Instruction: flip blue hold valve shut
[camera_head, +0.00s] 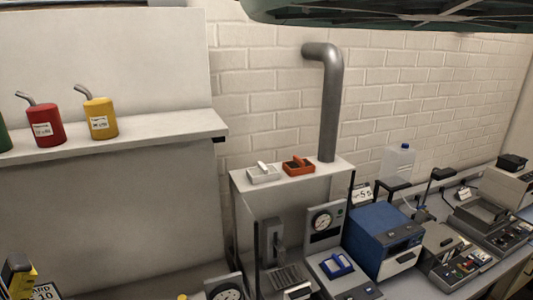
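A small blue fitting (338,265) sits on top of a low grey unit at the lower middle. It may be the blue hold valve, but it is too small to tell its handle position. An upright grey panel with a round gauge (321,222) and a small green mark stands just behind it. No sealed cylinder can be made out for certain. My gripper is not in view.
A blue boxy instrument (383,240) stands right of the blue fitting. A grey cabinet (290,190) with a pipe (331,105) stands behind. Red (47,126) and yellow (100,118) canisters rest on a shelf at left. More bench devices (465,262) crowd the right.

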